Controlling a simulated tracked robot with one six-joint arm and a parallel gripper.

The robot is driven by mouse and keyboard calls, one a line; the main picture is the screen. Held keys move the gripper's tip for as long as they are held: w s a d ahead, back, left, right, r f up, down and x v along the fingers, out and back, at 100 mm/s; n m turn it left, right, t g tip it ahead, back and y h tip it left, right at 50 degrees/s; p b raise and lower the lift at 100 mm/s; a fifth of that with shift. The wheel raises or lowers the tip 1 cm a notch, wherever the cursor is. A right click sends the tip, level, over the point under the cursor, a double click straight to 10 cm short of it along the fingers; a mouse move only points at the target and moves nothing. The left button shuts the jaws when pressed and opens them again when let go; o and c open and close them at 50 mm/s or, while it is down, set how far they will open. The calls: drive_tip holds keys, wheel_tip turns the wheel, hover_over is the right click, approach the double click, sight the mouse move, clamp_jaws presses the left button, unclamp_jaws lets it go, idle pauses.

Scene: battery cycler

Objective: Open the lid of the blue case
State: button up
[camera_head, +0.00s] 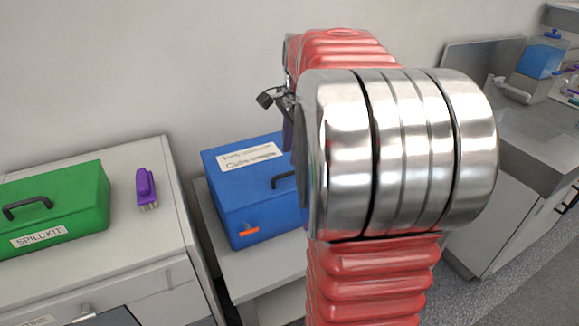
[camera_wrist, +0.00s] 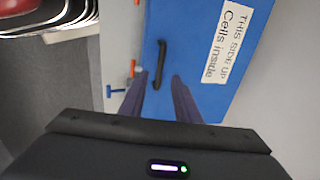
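The blue case (camera_head: 235,192) sits on a light-topped cabinet in the head view, its right part hidden behind my arm. Its lid looks shut, with a white label (camera_head: 250,153) and a dark handle (camera_head: 283,181) on top. An orange latch (camera_head: 249,232) shows on its front. In the wrist view the blue case (camera_wrist: 205,100) fills the middle, with the black handle (camera_wrist: 162,62) lying between my two finger lines. My gripper (camera_wrist: 160,76) is open, fingers apart, over the lid. I cannot tell whether the fingers touch the handle. The head view mostly hides the gripper.
A green spill kit box (camera_head: 60,208) and a purple brush-like item (camera_head: 147,187) stand on the left counter (camera_head: 140,240). A wall is close behind the case. At right are a sink counter (camera_head: 545,130) and a blue-filled dispenser (camera_head: 540,60). Floor shows at lower right.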

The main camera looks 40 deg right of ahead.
sight(289, 172)
drive_tip(key=f, duration=0.3)
drive_tip(key=w+f, duration=0.1)
drive_tip(key=f, duration=0.2)
drive_tip(key=shift+w+d+f, duration=0.15)
drive_tip(key=shift+d+f, duration=0.05)
drive_tip(key=shift+f, duration=0.2)
drive_tip(key=shift+c, duration=0.6)
clamp_jaws()
